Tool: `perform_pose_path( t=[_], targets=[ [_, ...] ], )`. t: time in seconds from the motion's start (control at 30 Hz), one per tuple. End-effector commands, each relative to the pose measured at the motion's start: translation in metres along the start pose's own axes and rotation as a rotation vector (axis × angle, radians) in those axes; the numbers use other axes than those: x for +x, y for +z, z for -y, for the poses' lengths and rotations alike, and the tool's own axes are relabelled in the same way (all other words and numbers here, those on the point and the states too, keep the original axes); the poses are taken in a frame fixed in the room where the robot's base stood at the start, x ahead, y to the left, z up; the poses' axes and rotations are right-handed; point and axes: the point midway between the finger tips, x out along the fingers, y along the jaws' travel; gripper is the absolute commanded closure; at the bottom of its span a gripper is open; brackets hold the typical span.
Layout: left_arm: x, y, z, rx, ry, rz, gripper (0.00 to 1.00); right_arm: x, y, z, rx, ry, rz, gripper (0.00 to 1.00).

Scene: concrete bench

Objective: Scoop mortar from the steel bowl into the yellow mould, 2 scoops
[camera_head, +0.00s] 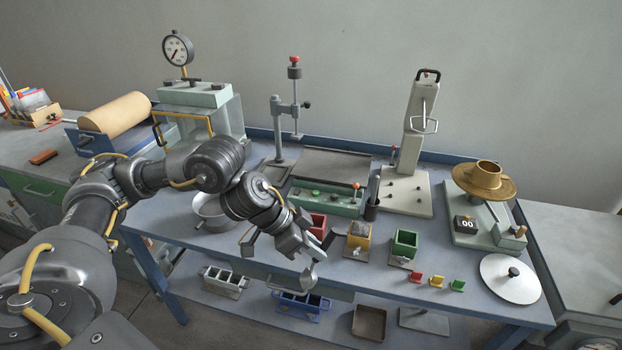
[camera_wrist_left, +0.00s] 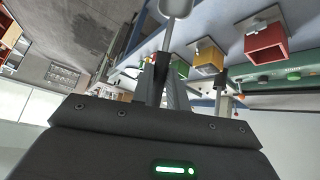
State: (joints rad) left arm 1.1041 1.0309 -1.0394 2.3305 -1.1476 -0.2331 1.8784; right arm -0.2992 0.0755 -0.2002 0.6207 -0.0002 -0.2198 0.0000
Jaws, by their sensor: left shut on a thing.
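The steel bowl (camera_head: 211,211) stands on the blue bench, partly hidden behind my left arm; I cannot make out its contents. The yellow mould (camera_head: 358,236) sits on a small plate on the bench between a red and a green mould; it also shows in the left wrist view (camera_wrist_left: 208,60). My left gripper (camera_head: 314,252) is shut on a metal scoop, held above the bench's front, just left of the yellow mould. The scoop (camera_wrist_left: 176,8) reaches out from the fingers in the left wrist view. Whether it holds mortar is not clear. My right gripper is out of view.
The red mould (camera_head: 317,226) is close behind my left gripper, and the green mould (camera_head: 404,243) is right of the yellow one. Small coloured blocks (camera_head: 436,282) and a round grey disc (camera_head: 510,278) lie farther right. A green-fronted machine (camera_head: 327,198) stands behind the moulds.

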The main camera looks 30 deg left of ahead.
Motion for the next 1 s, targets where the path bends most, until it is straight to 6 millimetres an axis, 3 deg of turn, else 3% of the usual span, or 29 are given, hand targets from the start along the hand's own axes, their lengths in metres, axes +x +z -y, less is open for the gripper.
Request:
perform_pose_path(
  t=[0.17,0.4,0.53,0.8,1.0],
  targets=[
    [0.002,-0.015,0.009,0.163,0.136,0.082,1.00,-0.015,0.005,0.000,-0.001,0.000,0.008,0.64],
    [0.014,-0.037,0.026,0.671,0.457,0.324,1.00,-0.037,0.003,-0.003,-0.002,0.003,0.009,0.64],
    [0.017,-0.041,0.035,0.888,0.553,0.408,1.00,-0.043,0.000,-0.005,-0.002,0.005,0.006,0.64],
    [0.026,-0.055,0.062,1.651,0.795,0.609,1.00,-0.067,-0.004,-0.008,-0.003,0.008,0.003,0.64],
    [0.028,-0.062,0.085,2.209,0.859,0.643,1.00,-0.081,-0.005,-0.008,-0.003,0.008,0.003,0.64]
  ],
)
